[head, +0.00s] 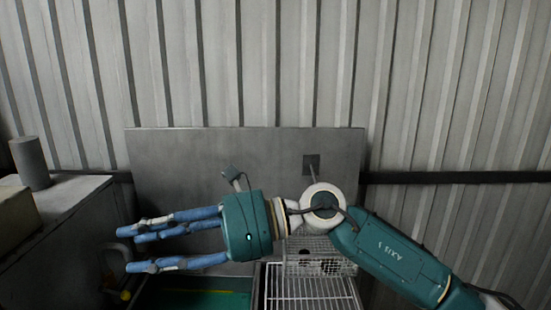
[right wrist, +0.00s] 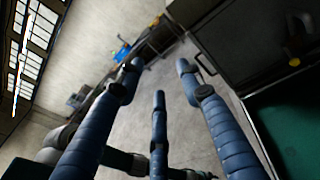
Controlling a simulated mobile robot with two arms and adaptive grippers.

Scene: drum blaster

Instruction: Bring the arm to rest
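My right arm (head: 390,255) comes in from the lower right of the head view and reaches across to the left. My right gripper (head: 137,246) has blue fingers that point left. The fingers are spread apart with nothing between them. In the right wrist view the same gripper (right wrist: 162,85) shows open and empty, with the floor visible between its fingers. My left gripper is not in view.
A grey panel (head: 180,160) stands behind the arm, before a corrugated wall (head: 290,60). A wire rack (head: 310,290) and a green-bottomed tray (head: 190,299) lie below. A dark cabinet (head: 75,245) bearing a grey cylinder (head: 30,163) stands at left.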

